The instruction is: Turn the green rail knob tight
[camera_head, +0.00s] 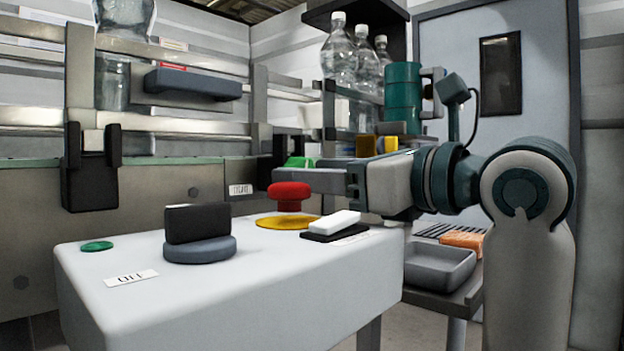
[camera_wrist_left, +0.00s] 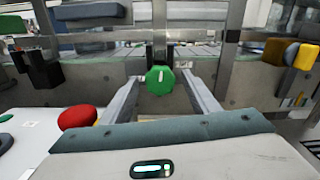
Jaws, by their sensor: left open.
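The green rail knob (camera_wrist_left: 160,80) is a faceted green knob with a white mark, in front of a metal upright in the left wrist view. In the head view its green (camera_head: 296,162) shows partly behind a finger. My left gripper (camera_wrist_left: 162,78) is open, its fingertips on either side of the knob with a small gap showing at each side. I cannot tell whether the tips reach past its face. In the head view the left gripper (camera_head: 290,170) points left from an arm at the right. My right gripper is in neither view.
A red mushroom button (camera_head: 290,195) on a yellow disc stands close below the gripper, on a white console (camera_head: 240,290). A black-and-grey rotary switch (camera_head: 199,232) and a white rocker (camera_head: 335,222) are also there. Metal rails (camera_head: 190,130) run behind. A grey tray (camera_head: 440,266) is at right.

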